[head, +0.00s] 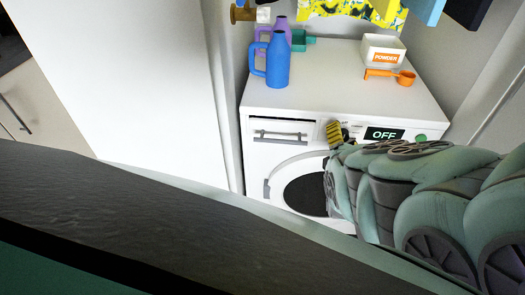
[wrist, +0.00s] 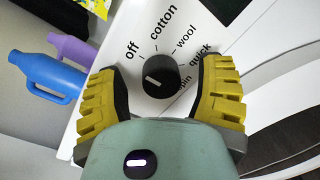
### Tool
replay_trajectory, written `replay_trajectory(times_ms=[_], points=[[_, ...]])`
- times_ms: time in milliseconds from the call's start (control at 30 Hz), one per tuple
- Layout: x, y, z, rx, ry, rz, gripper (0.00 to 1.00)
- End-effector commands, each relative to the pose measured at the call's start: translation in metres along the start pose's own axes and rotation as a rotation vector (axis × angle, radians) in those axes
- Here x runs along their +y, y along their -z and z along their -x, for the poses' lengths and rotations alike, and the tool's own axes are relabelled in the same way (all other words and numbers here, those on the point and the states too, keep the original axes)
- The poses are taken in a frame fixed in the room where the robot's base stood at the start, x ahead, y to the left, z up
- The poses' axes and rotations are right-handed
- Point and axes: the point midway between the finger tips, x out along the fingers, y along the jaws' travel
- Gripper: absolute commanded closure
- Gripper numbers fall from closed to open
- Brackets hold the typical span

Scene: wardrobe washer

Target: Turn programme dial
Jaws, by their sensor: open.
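The programme dial (wrist: 161,76) is a round black knob with a white mark on its left side, in the middle of the wrist view. The labels off, cotton, wool, quick and a partly covered one fan around it. The mark points left, nearest the off label (wrist: 132,49). My gripper (wrist: 162,82) is open, with one ridged yellow finger on each side of the dial. Gaps show between the dial and both fingers. In the head view one yellow finger of my gripper (head: 335,134) shows at the white washer's (head: 262,180) panel. The washer display (head: 384,134) reads OFF.
A blue jug (head: 277,62), a purple jug (head: 281,25), a teal scoop (head: 303,41), a white powder box (head: 384,48) and an orange scoop (head: 400,77) stand on the washer top. A drawer (head: 281,135) and the round door (head: 306,192) are on its front.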

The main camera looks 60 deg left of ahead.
Motion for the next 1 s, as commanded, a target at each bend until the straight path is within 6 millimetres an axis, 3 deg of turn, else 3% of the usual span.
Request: replay_trajectory(times_ms=[133,800,1000], points=[[-0.0003,-0.0001,0.0002,0.0,0.001,0.0,0.29],[-0.0001,-0.0002,0.0001,-0.001,0.0,0.0,0.98],[-0.0001,-0.0005,0.0001,-0.001,0.001,-0.006,1.0]])
